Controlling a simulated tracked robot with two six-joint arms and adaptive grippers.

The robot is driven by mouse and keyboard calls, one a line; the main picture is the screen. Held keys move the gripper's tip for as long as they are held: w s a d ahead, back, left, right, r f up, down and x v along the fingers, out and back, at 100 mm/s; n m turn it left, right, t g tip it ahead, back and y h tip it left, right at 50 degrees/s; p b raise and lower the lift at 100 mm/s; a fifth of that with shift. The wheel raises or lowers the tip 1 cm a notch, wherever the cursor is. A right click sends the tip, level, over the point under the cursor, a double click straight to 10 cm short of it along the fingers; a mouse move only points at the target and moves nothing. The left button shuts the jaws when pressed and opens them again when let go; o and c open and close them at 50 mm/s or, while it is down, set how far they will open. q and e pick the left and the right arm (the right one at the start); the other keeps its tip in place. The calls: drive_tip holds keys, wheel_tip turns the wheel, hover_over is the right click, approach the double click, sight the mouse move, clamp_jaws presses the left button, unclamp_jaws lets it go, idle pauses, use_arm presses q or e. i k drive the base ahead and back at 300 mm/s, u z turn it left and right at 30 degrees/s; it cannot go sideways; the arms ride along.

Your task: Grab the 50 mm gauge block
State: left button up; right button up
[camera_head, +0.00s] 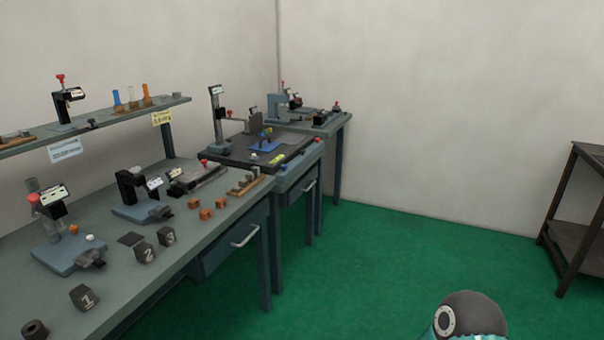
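I cannot make out a label reading 50 mm on any block. Several small grey pieces stand in a row on a wooden rack (246,184) at the right end of the near bench; they may be gauge blocks, but their sizes are too small to read. Dark cubes marked 1 (84,298), 2 (145,252) and 3 (167,236) sit along the near bench. Neither gripper is in view; only a rounded part, probably of my own arm, shows at the bottom edge.
The near bench (215,245) also holds measuring stands, several orange-brown cubes (206,214) and a dark ring (35,330). A shelf is above it. A second bench with a dark plate (225,153) stands beyond. A dark rack (577,225) is at right. The green floor (400,255) between is clear.

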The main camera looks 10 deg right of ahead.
sight(255, 170)
drive_tip(key=k, duration=0.75)
drive_tip(key=i, duration=0.8)
drive_tip(key=z, duration=1.4)
drive_tip(key=i, duration=0.55)
drive_tip(key=z, duration=0.05)
